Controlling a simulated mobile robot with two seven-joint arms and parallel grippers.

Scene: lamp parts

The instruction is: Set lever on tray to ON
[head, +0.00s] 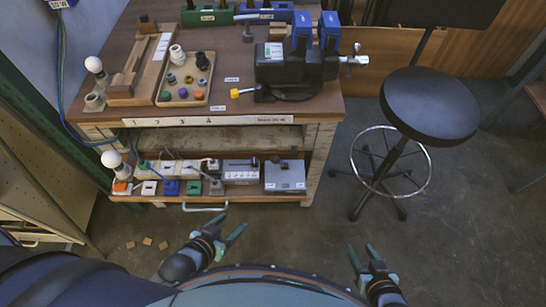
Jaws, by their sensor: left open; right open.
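The tray (170,199) is a wooden pull-out shelf under the workbench, with a metal handle (205,208) at its front. On its right side stand a grey box (240,176) with a dark knob or lever at its top right and a lighter grey box (285,182) with a small dark upright part at its back. The ON and OFF markings and the lever's position are too small to read. My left gripper (232,228) is open and empty, in front of and below the tray. My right gripper (361,252) is open and empty over the floor, right of the tray.
A bulb (112,160), a power strip and several coloured sockets crowd the tray's left side. The workbench top (225,108) overhangs it and carries a vise (285,72) and a parts board (184,96). A stool (430,105) stands right. Floor between is clear.

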